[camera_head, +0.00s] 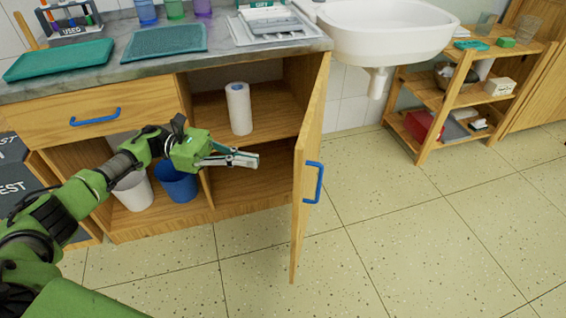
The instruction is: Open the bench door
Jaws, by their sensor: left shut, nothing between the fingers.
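The wooden bench door (309,155) stands swung out from the right side of the bench (155,226), with a blue handle (313,182) on its outer face. The cabinet behind it is exposed, with a paper roll (239,108) on its shelf. My left gripper (254,158) is shut and empty in front of the cabinet opening, pointing right toward the inner side of the door. A gap shows between its fingertips and the door. My right gripper is not in view.
A white bin (132,191) and a blue bin (177,183) stand in the left compartment, near my arm. Teal trays (165,41) lie on the worktop. A white sink (385,35) and a wooden shelf unit (455,85) stand to the right. The tiled floor in front is clear.

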